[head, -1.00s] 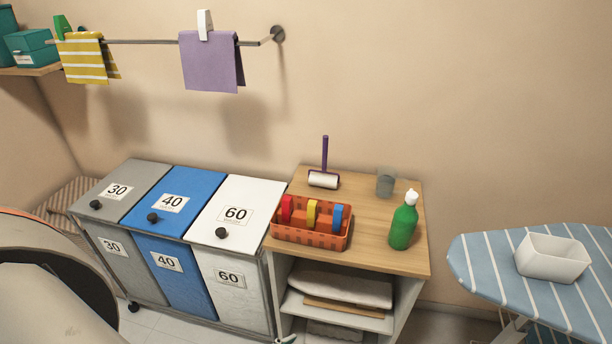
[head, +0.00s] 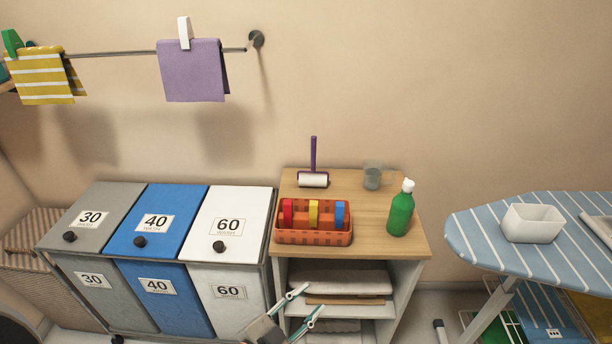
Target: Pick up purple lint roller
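The purple lint roller (head: 313,178) stands near the back of the wooden cabinet top, its purple handle pointing up and its white roll lying on the surface. My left gripper (head: 300,304) shows at the bottom of the head view, in front of the cabinet and below its top. Its two fingers are spread apart with nothing between them, well away from the lint roller. My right gripper is not seen.
On the cabinet top (head: 374,238), an orange basket (head: 313,238) with coloured rolls stands in front of the lint roller. A clear cup (head: 372,176) and green bottle (head: 400,212) stand to the right. Hampers (head: 230,225) are left; an ironing board (head: 485,240) is right.

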